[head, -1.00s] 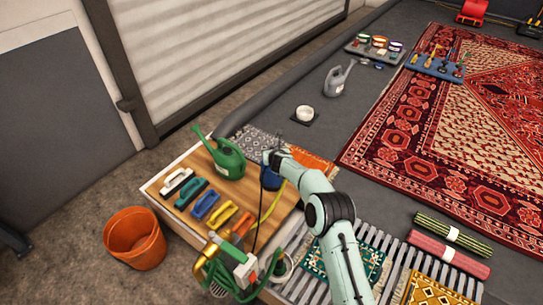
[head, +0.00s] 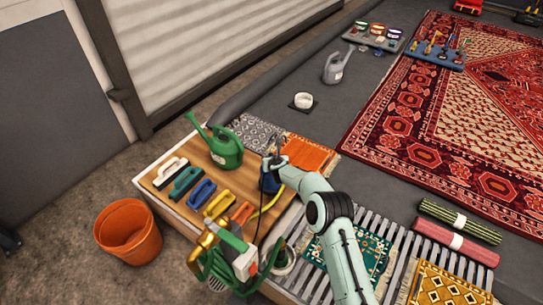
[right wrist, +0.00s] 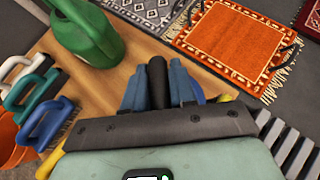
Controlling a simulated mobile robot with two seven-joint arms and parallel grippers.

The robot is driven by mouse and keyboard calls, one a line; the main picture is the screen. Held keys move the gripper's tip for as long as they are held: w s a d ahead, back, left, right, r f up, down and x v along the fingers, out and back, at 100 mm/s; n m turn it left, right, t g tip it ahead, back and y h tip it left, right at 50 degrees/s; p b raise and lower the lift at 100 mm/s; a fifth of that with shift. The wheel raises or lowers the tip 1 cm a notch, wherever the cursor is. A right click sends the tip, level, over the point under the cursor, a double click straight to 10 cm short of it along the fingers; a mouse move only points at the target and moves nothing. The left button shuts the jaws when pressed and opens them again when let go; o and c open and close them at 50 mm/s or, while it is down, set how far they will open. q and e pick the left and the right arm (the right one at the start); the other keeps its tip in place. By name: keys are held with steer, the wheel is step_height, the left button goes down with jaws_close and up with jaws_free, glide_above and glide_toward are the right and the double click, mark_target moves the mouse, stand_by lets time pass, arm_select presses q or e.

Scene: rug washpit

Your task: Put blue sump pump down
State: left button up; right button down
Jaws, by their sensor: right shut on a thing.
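The blue sump pump (head: 269,184) is at the right part of the wooden bench top (head: 172,203), mostly hidden behind my right gripper (head: 273,163). My right gripper is shut on it from above. In the right wrist view the fingers (right wrist: 157,92) close around an upright black handle (right wrist: 157,72), and a bit of blue body (right wrist: 197,93) shows beside them. A dark cable hangs down from the pump. I cannot tell whether its base touches the wood. My left gripper is not in view.
A green watering can (head: 226,152) stands left of the pump. Several coloured brushes (head: 203,193) line the bench's left side. A yellow curved thing (head: 268,203) lies close to the pump. An orange rug (head: 306,155) is behind right; an orange bucket (head: 128,232) stands on the floor.

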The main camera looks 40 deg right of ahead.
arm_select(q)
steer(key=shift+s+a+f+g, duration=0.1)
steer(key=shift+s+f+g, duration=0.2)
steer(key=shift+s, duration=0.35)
arm_select(e)
steer(key=shift+w+f, duration=0.1)
steer(key=shift+f, duration=0.85)
steer(key=c, duration=0.9)
jaws_free()
steer(key=shift+f, duration=0.2)
